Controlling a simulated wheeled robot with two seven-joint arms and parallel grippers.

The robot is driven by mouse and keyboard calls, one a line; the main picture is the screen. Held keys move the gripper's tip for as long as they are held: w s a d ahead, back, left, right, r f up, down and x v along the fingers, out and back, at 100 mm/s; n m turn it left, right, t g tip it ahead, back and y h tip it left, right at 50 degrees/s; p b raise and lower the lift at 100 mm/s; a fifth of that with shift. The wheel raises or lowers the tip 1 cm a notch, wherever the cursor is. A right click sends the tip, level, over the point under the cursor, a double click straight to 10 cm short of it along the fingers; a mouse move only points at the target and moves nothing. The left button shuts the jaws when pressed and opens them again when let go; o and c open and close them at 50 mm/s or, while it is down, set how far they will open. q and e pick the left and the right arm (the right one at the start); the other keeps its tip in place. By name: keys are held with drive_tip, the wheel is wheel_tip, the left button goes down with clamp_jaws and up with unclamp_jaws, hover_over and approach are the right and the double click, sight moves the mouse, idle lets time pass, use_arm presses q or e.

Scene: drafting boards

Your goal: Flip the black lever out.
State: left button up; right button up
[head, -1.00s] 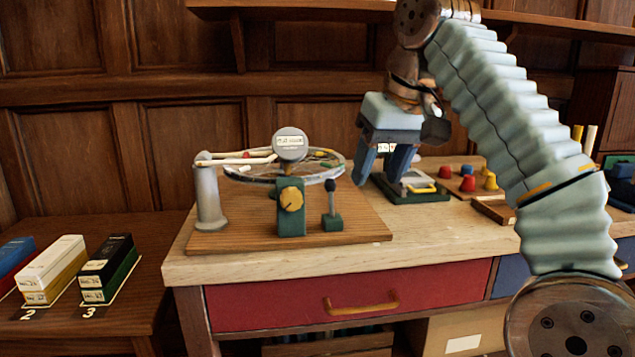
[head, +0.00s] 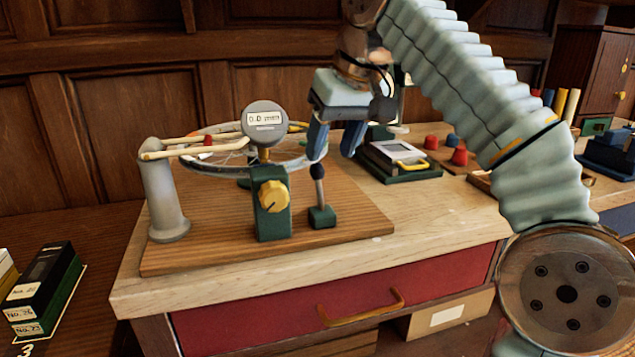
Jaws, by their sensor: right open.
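The black lever (head: 317,180) is a dark knob on a thin metal rod rising from a small green base (head: 322,217). It stands near upright on the wooden board (head: 220,258), right of the dial gauge stand (head: 271,205). My right gripper (head: 332,160) points down with its two blue fingers spread, nothing seen between them. Its left finger overlaps the area just above the lever knob; whether they touch I cannot tell. The dial gauge (head: 265,121) reads about 0.0 mm. My left gripper is not in view.
A spoked wheel (head: 232,160) lies behind the gauge, beside a grey post (head: 163,190) with pale arms. A green tray with a yellow handle (head: 400,160) and red and blue pegs (head: 453,145) stand to the right. The tabletop's front right (head: 430,225) is clear.

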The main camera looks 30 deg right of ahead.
sight(320, 181)
drive_tip(key=x, duration=0.9)
drive_tip(key=shift+c, duration=0.3)
clamp_jaws()
